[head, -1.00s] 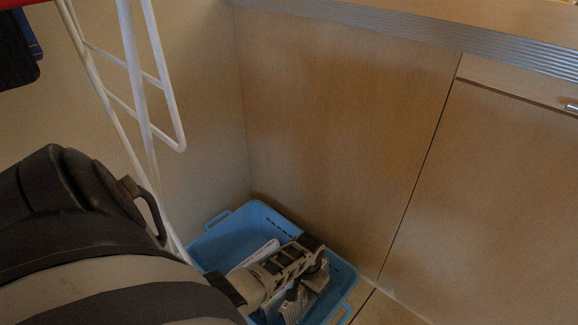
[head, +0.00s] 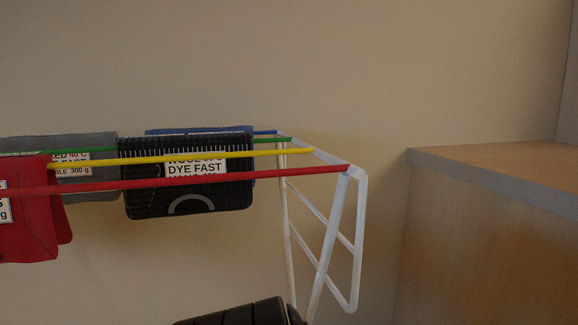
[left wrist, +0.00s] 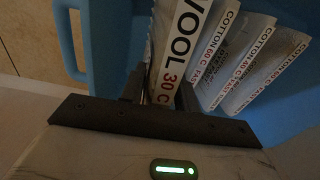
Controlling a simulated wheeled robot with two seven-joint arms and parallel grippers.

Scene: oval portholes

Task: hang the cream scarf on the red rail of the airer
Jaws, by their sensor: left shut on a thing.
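In the left wrist view my left gripper (left wrist: 160,98) is shut on a pale, cream-looking folded cloth, the scarf (left wrist: 177,50), with a label reading WOOL 30 C. It is at the blue basket (left wrist: 105,45), among other folded cloths. The light is dim and the scarf's lower part is hidden. In the head view the airer's red rail (head: 285,173) is the nearest rail. It is bare from the red cloth at the left to its right end at the white frame (head: 335,215). My right gripper is not in view.
A red cloth (head: 28,225) hangs on the red rail's left part. The yellow rail (head: 285,152) is behind it, then a black cloth (head: 135,180), grey cloth (head: 95,185) and blue cloth (head: 200,130). A wooden counter (head: 500,165) stands at right. Several white-labelled cotton cloths (left wrist: 265,60) are in the basket.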

